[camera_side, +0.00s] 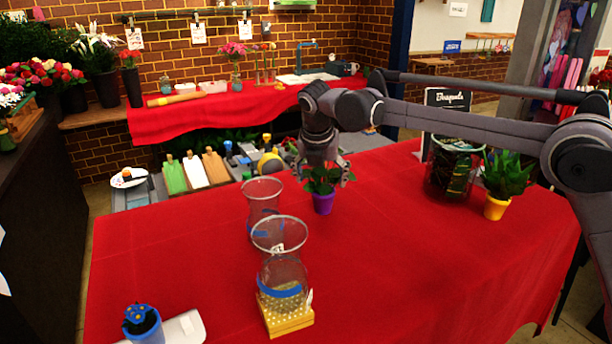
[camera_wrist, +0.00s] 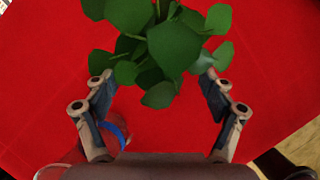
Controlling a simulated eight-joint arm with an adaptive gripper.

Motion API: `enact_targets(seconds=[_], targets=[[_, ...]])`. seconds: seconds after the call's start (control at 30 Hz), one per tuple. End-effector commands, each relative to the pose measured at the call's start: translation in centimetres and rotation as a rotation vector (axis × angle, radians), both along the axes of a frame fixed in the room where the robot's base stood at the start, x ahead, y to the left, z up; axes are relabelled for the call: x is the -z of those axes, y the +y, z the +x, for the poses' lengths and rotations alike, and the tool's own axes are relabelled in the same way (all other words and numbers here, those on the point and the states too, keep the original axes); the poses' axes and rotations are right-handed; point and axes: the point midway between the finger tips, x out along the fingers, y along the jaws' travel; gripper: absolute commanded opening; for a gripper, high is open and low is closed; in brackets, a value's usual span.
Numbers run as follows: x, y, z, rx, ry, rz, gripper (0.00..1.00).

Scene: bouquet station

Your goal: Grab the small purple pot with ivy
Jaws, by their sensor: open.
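The small purple pot (camera_side: 323,203) stands upright on the red table, with green ivy leaves (camera_side: 321,178) above it. My gripper (camera_side: 325,175) is at the ivy in the side view, its fingers beside the leaves and above the pot. In the wrist view the ivy (camera_wrist: 165,45) fills the top middle and hides the pot. My gripper (camera_wrist: 160,92) is open there, with one finger on each side of the lower leaves. The fingers are not closed on anything.
Two glass vases (camera_side: 262,195) (camera_side: 280,262) stand left of the pot, the nearer on a yellow block (camera_side: 286,318). A yellow pot (camera_side: 495,207) with a plant and a dark glass container (camera_side: 452,168) stand right. A blue pot (camera_side: 143,324) is at front left. The table's (camera_side: 400,270) front middle is clear.

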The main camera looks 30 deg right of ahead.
Motion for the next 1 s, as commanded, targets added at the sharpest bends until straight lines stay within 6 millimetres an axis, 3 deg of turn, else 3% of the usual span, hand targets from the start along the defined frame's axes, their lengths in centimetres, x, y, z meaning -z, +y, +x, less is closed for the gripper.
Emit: enact_targets(seconds=[0.1, 0.47, 0.8, 1.0], targets=[[1.6, -0.5, 0.6, 0.001, -0.001, 0.001, 0.83], [3.4, -1.3, 1.5, 0.003, -0.002, 0.002, 0.83], [6.9, -2.8, 3.3, 0.002, -0.002, 0.002, 0.83], [7.0, -2.9, 3.3, 0.002, -0.002, 0.002, 0.83]])
